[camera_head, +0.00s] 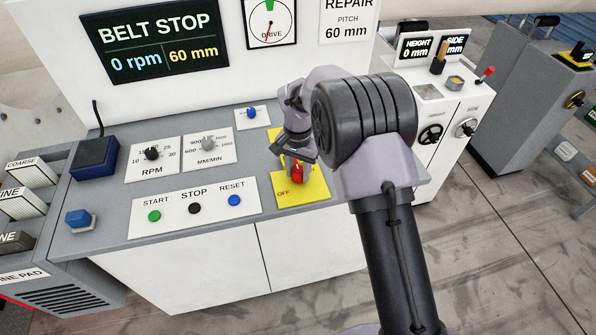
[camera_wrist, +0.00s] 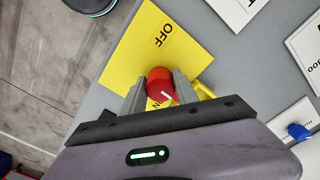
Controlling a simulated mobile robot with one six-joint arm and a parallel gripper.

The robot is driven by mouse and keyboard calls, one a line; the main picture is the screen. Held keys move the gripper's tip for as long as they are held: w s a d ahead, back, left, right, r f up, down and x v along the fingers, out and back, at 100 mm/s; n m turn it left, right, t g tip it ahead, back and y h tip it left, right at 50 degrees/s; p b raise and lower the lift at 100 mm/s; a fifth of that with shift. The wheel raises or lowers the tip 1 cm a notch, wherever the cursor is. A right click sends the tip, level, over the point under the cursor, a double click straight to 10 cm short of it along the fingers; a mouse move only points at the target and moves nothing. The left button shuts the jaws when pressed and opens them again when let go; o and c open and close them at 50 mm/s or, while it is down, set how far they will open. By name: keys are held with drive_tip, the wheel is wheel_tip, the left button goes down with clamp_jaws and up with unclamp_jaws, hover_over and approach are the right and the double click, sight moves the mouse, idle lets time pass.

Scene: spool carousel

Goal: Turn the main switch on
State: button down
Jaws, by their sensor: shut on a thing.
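OFF is printed on the plate, and in the wrist view part of a second word, ending in N, shows beside the knob. My gripper (camera_head: 294,160) reaches down over the plate. In the wrist view the red knob (camera_wrist: 160,86) sits between the two fingers of my gripper (camera_wrist: 160,92), which are shut on it.
The panel beside it has green START (camera_head: 154,216), black STOP (camera_head: 195,208) and blue RESET (camera_head: 234,201) buttons. RPM (camera_head: 152,154) and MM/MIN (camera_head: 208,144) dials and a small blue knob (camera_head: 252,113) stand behind. The display (camera_head: 155,42) reads BELT STOP, 0 rpm, 60 mm.

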sight(298, 170)
drive_tip(key=shift+w+r, duration=0.1)
drive_tip(key=c, duration=0.9)
unclamp_jaws()
drive_tip(key=shift+c, duration=0.2)
wheel_tip(298, 170, up, 17)
drive_tip(key=p, duration=0.4)
drive_tip(key=shift+r, duration=0.2)
